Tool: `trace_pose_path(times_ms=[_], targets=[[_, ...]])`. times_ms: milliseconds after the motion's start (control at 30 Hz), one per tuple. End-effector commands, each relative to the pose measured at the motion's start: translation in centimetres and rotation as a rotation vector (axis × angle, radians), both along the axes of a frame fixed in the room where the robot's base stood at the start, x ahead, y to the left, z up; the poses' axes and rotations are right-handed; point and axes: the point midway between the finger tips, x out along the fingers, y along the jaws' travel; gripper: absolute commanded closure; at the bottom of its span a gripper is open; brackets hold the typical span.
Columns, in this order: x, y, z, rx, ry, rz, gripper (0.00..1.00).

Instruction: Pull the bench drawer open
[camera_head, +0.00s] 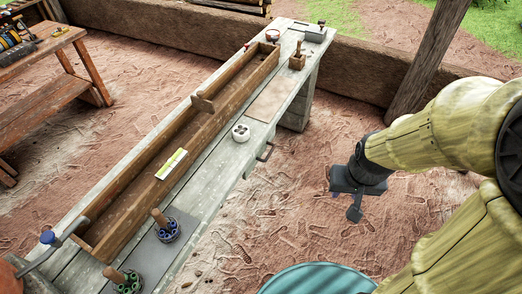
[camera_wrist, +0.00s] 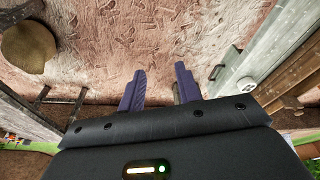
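The long grey wooden bench (camera_head: 206,160) runs diagonally across the head view. A dark bar handle (camera_head: 265,152) sticks out from its right side and marks the drawer (camera_head: 248,168), whose front looks about flush with the bench. In the wrist view the handle (camera_wrist: 217,72) shows on the bench side at the right. My gripper (camera_head: 347,204) hangs over the dirt floor, right of the handle and clearly apart from it. In the wrist view its two purple fingers (camera_wrist: 160,88) stand apart with nothing between them.
On the bench are a long wooden trough (camera_head: 135,189), a white round piece with holes (camera_head: 241,132) and tool cups (camera_head: 166,229). A teal round top (camera_head: 318,281) stands at the front. A wooden post (camera_head: 428,58) rises behind my arm. Floor beside the handle is clear.

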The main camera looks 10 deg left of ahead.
Motion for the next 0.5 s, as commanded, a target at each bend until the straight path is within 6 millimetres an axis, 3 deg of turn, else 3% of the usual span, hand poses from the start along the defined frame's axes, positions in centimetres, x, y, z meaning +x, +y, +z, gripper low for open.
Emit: trace_pose_path(times_ms=[333, 500], targets=[[0.1, 0.0, -0.1, -0.001, -0.001, -0.001, 0.66], [2.1, -0.2, -2.5, -0.009, -0.033, -0.018, 0.66]])
